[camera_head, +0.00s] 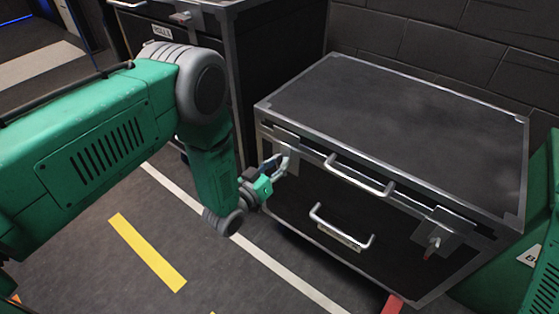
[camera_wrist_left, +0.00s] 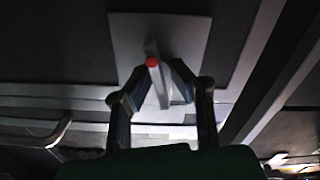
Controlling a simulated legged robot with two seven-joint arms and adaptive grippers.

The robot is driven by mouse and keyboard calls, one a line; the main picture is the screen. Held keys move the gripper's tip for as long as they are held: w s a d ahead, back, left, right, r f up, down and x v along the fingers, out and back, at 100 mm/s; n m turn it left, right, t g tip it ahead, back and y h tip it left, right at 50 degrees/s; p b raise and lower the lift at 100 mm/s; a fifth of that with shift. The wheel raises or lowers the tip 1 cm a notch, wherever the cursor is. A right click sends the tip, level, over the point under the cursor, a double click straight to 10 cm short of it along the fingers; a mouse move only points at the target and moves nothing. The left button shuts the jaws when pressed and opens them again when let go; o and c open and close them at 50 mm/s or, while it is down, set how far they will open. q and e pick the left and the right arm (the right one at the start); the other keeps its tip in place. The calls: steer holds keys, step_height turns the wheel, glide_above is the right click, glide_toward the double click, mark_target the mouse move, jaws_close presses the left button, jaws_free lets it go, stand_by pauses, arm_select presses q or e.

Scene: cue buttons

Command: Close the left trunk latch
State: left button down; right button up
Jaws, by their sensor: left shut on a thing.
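The black trunk (camera_head: 400,110) with metal edges stands on the floor. Its left latch (camera_head: 288,143) is a grey plate with a lever on the front, near the left corner. My left gripper (camera_head: 283,163) is at this latch, with its fingers shut on the lever. In the left wrist view the latch plate (camera_wrist_left: 190,40) shows, and the red-tipped lever (camera_wrist_left: 155,75) lies between the fingertips (camera_wrist_left: 163,70). The fingers partly cover the lever. The right latch (camera_head: 437,236) has a lever with a red tip pointing down. My right gripper is out of view.
Two metal handles, an upper one (camera_head: 360,178) and a lower one (camera_head: 341,232), stick out from the trunk front. Another dark case (camera_head: 278,50) stands behind at the left. A brick wall (camera_head: 450,45) is behind the trunk. The floor (camera_head: 215,275) in front is clear, with painted lines.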

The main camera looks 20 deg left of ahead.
arm_select(q)
steer(key=n, duration=0.4)
steer(key=shift+w+a+p, duration=0.1)
steer(key=shift+a+p, duration=0.15)
steer(key=shift+p, duration=0.15)
steer(key=n, duration=0.3)
steer(key=shift+a+f+n, duration=0.1)
steer(key=shift+f+n, duration=0.05)
steer(key=shift+n, duration=0.15)
steer(key=n, duration=0.3)
steer(key=shift+a+f+n+b, duration=0.1)
steer(key=shift+f+n+b, duration=0.05)
steer(key=shift+n+b, duration=0.15)
steer(key=shift+f+n+b, duration=0.15)
steer(key=shift+n+b, duration=0.5)
steer(key=shift+n, duration=1.35)
steer(key=c, duration=1.7)
jaws_free()
